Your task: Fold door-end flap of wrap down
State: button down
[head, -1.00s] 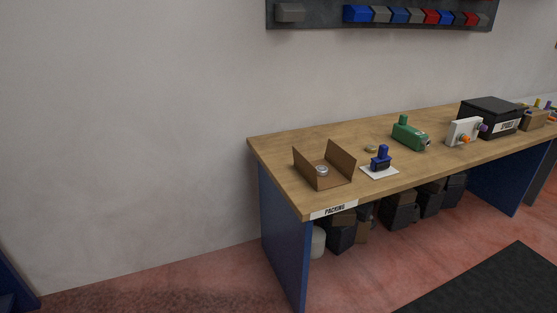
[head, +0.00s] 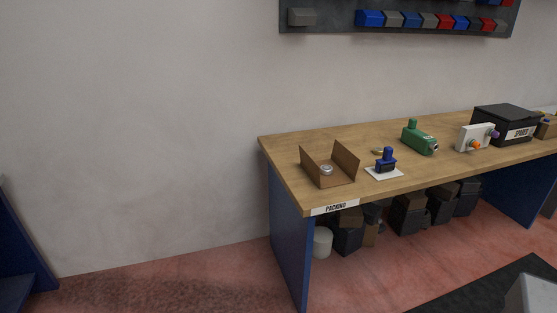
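The brown cardboard wrap (head: 326,176) lies near the left end of the wooden packing bench. Two of its flaps stand up, a left flap (head: 309,166) and a right flap (head: 346,160). A small round silvery part (head: 327,169) sits between them on the wrap's base. I cannot tell which flap is the door-end one. My gripper is not in view. A light grey shape, which may be part of me, shows at the bottom right corner.
The bench (head: 285,147) also holds a blue stamp (head: 386,160) on a white pad, a green device (head: 418,138), a white box with knobs (head: 474,138) and a black box (head: 505,122). Dark bins (head: 408,213) stand beneath. Red floor in front is open.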

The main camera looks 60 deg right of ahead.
aim_at(305, 158)
jog(key=u, duration=0.75)
jog(key=k, duration=1.4)
jog(key=z, duration=0.45)
jog(key=i, duration=1.35)
jog(key=u, duration=0.1)
